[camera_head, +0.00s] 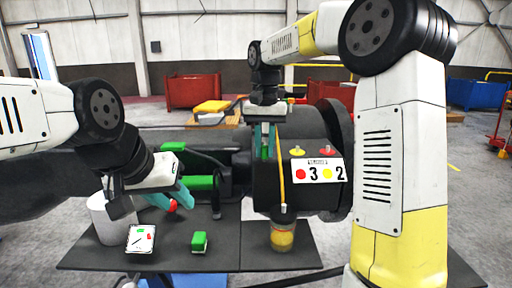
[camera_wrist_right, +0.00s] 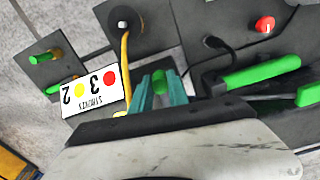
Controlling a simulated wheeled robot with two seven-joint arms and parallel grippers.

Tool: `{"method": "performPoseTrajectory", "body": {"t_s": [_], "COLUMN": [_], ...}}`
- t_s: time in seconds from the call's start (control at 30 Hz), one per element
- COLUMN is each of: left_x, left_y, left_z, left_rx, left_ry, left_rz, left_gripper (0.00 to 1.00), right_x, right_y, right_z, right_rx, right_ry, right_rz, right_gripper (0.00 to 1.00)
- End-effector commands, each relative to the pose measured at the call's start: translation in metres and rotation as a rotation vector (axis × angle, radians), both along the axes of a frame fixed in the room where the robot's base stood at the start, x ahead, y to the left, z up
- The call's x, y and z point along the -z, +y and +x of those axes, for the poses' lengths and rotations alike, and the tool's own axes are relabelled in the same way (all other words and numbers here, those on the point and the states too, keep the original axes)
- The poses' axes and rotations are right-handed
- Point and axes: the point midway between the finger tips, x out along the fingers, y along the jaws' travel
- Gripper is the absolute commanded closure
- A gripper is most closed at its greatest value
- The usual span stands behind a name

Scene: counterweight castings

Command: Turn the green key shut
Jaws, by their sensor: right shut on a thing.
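The green key (camera_wrist_right: 159,80) stands upright between the teal fingers of my right gripper (camera_wrist_right: 160,92). In the head view, my right gripper (camera_head: 266,142) points down over the dark casting (camera_head: 268,188), its fingers closed on the green key, which is mostly hidden by them. How far the key is turned cannot be told. My left gripper (camera_head: 172,198) is at the left, its teal fingers apart above a small red knob (camera_head: 173,206), holding nothing that I can see. The red knob also shows in the wrist view (camera_wrist_right: 265,24).
A jar (camera_head: 283,236) with a yellow rod, a green block (camera_head: 199,242), a card (camera_head: 141,238) and a white cylinder (camera_head: 108,222) stand in front.

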Motion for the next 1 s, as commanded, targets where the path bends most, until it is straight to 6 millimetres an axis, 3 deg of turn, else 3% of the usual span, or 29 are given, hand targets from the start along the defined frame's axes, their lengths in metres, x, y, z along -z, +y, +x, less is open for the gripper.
{"method": "performPoseTrajectory", "body": {"t_s": [0.3, 0.83, 0.87, 0.93, 1.0], "left_x": [0.000, 0.000, 0.000, 0.000, 0.000], "left_y": [0.000, 0.000, 0.000, 0.000, 0.000], "left_z": [0.000, 0.000, 0.000, 0.000, 0.000], "left_rx": [0.000, 0.000, 0.000, 0.000, 0.000], "left_ry": [0.000, 0.000, 0.000, 0.000, 0.000], "left_rz": [0.000, 0.000, 0.000, 0.000, 0.000], "left_gripper": [0.64, 0.64, 0.64, 0.64, 0.64], "right_x": [-0.001, -0.001, -0.001, -0.001, -0.001], "right_y": [-0.012, -0.014, -0.014, -0.014, -0.014], "right_z": [0.000, 0.000, 0.000, 0.000, 0.000], "right_rx": [-0.119, -0.141, -0.141, -0.141, -0.141], "right_ry": [-0.002, -0.003, -0.003, -0.003, -0.002], "right_rz": [0.000, -0.001, -0.001, -0.001, -0.001], "right_gripper": [1.00, 1.00, 0.74, 0.60, 0.57]}}
